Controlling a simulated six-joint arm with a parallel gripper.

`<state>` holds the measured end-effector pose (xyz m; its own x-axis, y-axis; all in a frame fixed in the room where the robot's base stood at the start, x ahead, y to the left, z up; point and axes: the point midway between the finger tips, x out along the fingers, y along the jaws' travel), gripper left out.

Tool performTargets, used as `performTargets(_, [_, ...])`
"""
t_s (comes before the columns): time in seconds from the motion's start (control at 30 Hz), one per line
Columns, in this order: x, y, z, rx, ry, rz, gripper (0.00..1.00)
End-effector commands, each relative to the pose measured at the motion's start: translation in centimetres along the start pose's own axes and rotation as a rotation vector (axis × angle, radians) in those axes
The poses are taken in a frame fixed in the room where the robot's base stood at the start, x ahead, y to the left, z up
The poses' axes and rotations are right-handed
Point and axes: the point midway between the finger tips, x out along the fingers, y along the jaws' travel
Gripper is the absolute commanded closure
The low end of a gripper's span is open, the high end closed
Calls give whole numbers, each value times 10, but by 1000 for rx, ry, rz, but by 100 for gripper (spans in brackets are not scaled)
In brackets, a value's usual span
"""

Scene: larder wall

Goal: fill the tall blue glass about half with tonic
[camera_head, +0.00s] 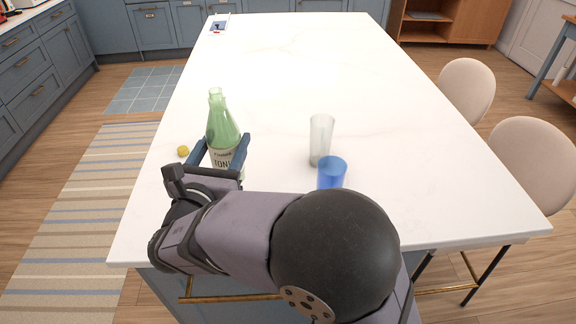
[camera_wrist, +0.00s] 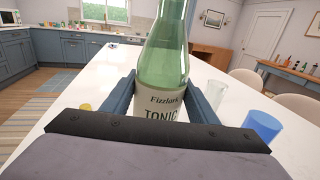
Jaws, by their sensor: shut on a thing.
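The tonic is a green glass bottle (camera_head: 222,128) with a cream label, upright at the left of the white counter. Its neck is open at the top. My gripper (camera_head: 223,150) is shut on the bottle, one finger on each side of the label; it also shows in the wrist view (camera_wrist: 162,95). The bottle's base is hidden, so I cannot tell whether it touches the counter. The tall blue glass (camera_head: 331,172) stands to the right, its lower part hidden behind my arm. It is at the right in the wrist view (camera_wrist: 262,124). Its contents are not visible.
A clear glass (camera_head: 320,138) stands just behind the blue glass. A yellow cap (camera_head: 183,151) lies left of the bottle. A small blue-and-white item (camera_head: 218,24) lies at the far left corner. The counter (camera_head: 300,60) behind is clear. Pale chairs (camera_head: 467,88) line the right side.

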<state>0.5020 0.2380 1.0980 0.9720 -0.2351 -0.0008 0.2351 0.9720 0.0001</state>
Motion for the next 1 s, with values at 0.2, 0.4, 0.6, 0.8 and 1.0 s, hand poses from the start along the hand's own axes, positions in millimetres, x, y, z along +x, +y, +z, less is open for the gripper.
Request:
performTargets(0.2, [10, -5, 2, 6, 1, -47, 96])
performTargets(0.4, [28, -17, -4, 11, 9, -147, 96])
performTargets(0.6, [50, -38, -17, 17, 16, -290, 96])
performTargets(0.8, [68, -66, -34, 18, 18, -444, 96])
performTargets(1.0, [78, -96, -52, 14, 12, -587, 96])
